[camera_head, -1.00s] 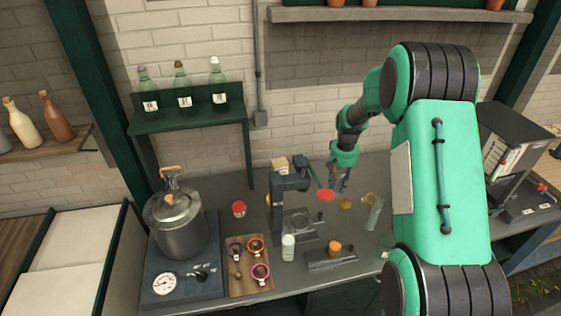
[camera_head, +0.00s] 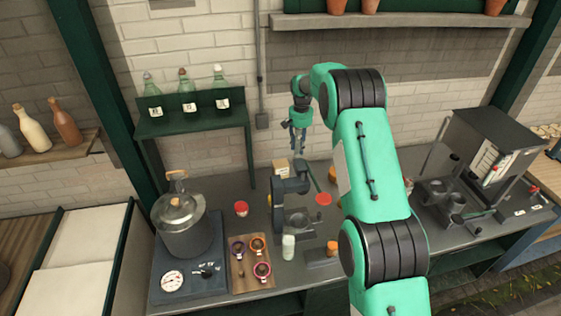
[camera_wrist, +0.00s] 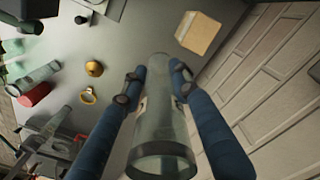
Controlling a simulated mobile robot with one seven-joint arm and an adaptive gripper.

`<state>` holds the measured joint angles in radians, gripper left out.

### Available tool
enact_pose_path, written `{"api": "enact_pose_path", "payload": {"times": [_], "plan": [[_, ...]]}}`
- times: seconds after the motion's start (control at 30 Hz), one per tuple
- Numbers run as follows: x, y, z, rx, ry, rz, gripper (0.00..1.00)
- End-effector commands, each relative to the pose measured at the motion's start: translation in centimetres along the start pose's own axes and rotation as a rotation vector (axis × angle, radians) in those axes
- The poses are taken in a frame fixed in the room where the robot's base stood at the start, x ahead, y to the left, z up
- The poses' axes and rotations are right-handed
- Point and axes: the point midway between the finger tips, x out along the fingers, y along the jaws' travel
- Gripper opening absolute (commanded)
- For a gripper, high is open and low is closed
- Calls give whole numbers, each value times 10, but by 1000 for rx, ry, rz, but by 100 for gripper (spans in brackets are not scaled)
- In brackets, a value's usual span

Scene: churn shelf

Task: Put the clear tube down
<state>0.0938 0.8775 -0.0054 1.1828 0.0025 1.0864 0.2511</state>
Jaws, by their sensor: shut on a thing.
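The clear tube (camera_wrist: 161,125) is a see-through grey-green cylinder with a wide open end towards the wrist camera. My gripper (camera_wrist: 158,78) is shut on it, with one blue finger on each side. In the head view my gripper (camera_head: 298,140) hangs raised in front of the brick wall, above the back of the grey bench (camera_head: 225,200). The tube is too small there to make out clearly. In the wrist view it is clear of the bench.
A cardboard box (camera_head: 281,169) stands on the bench below my gripper, beside a dark press stand (camera_head: 277,200). The green bottle shelf (camera_head: 190,126) is to the left.

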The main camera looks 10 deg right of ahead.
Motion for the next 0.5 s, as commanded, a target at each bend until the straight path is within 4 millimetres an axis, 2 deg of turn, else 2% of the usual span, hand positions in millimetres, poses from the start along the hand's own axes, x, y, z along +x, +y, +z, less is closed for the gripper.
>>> {"api": "enact_pose_path", "payload": {"times": [0.03, 0.2, 0.5], "plan": [[-5, -12, -6, 2, 2, -1, 3], [-15, -44, -19, 16, 1, -1, 3], [-25, -81, -31, 35, 1, -1, 3]]}}
